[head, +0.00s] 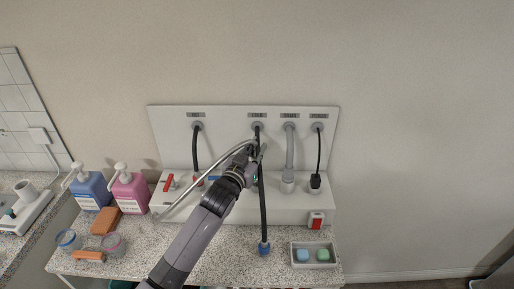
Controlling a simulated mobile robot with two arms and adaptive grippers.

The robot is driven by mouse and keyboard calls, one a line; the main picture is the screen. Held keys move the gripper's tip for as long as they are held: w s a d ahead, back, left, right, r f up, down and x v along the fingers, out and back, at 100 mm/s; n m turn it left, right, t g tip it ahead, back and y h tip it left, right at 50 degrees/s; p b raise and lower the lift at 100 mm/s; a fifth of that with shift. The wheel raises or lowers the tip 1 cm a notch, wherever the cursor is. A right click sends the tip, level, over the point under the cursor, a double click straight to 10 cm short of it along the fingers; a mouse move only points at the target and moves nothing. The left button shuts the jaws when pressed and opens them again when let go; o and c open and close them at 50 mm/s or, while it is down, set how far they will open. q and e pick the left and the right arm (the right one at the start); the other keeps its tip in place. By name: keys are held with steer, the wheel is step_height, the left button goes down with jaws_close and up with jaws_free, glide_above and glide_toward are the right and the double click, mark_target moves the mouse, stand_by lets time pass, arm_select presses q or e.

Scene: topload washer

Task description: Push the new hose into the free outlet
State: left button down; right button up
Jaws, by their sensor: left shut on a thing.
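A black hose with a blue end fitting (263,247) hangs down the front of the white wall box (240,212) onto the counter; I take it as the new hose (263,205). My left gripper (258,150) is shut on its upper part, just below the second outlet from the left (257,126). Black tube shows between gripper and outlet, but I cannot tell how far it sits inside. The other outlets carry a black hose (195,150), a thick grey hose (290,155) and a thin black cord (319,150). My right gripper is not in view.
A pale curved tube (190,190) arcs from the box's lower left towards my gripper. Blue (91,192) and pink (130,193) bottles stand left. A tray with two blocks (315,265) and a red switch (316,220) are right.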

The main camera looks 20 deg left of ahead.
arm_select(q)
steer(key=shift+f+b, duration=0.45)
steer(key=shift+f, duration=0.3)
step_height(320, 180, down, 3)
steer(key=shift+r+b, duration=0.2)
steer(key=shift+b, duration=0.7)
steer(key=shift+f+b, duration=0.4)
steer(key=shift+f, duration=0.4)
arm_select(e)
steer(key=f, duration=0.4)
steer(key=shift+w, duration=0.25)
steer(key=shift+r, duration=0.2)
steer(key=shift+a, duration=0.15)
arm_select(q)
steer(key=shift+p, duration=0.45)
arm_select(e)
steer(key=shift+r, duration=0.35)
arm_select(q)
steer(key=shift+f, duration=0.3)
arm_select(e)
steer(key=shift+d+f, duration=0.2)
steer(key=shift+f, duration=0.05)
